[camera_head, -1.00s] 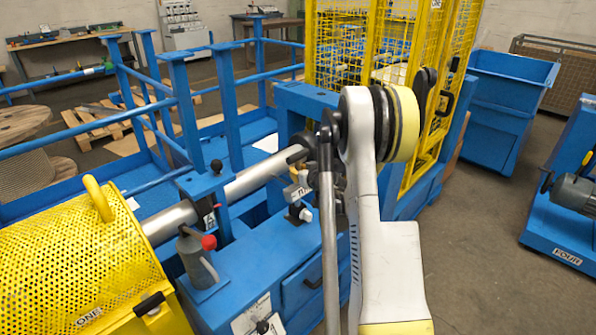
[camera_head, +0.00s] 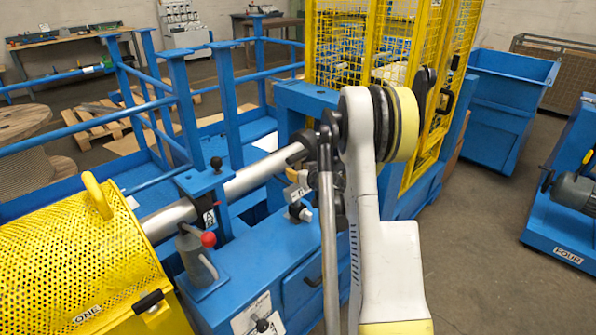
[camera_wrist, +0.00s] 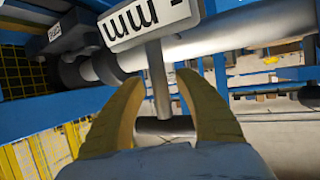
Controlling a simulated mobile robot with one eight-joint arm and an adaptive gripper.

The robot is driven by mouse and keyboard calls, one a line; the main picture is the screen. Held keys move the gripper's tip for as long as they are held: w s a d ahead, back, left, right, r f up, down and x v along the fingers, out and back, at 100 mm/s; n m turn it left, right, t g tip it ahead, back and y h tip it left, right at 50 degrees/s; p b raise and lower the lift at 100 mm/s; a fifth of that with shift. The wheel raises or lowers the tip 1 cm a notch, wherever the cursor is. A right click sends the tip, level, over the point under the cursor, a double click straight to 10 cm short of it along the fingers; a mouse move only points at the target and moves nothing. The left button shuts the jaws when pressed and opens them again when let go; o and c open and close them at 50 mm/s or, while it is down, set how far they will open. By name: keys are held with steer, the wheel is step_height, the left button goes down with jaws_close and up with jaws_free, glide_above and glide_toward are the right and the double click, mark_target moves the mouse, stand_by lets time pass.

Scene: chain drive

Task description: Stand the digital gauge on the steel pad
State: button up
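The digital gauge (camera_wrist: 145,22) shows in the wrist view as a pale plate marked in dark letters that look upside down, with a thin grey stem and a short grey cylinder. My gripper (camera_wrist: 160,85) has its two yellow-brown fingers on either side of the stem and cylinder. They appear closed on the cylinder, though contact is hard to see. In the head view my gripper (camera_head: 338,190) is partly hidden by my arm. The gauge (camera_head: 300,190) is beside it, over the blue machine. I cannot make out the steel pad with certainty.
A steel shaft (camera_head: 250,178) runs close behind the gauge. A red-knobbed grey fitting (camera_head: 198,265) and a yellow perforated guard (camera_head: 85,260) stand at the left. A yellow mesh cage (camera_head: 345,45) rises behind my arm. Open floor (camera_head: 480,260) lies at the right.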

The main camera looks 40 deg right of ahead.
steer(key=v, duration=1.2)
steer(key=shift+a+r, duration=0.1)
steer(key=shift+r, duration=0.05)
steer(key=s+a+r+n+g+y, duration=0.15)
steer(key=a+r, duration=0.25)
steer(key=a, duration=0.8)
steer(key=s+a+r+n+g+y, duration=0.1)
steer(key=a+r+y, duration=0.25)
steer(key=a, duration=0.85)
steer(key=s+a+g, duration=0.3)
steer(key=s+a, duration=1)
steer(key=s, duration=0.4)
steer(key=shift+s+n+h, duration=0.2)
steer(key=shift+n+h, duration=0.2)
steer(key=shift+n, duration=0.05)
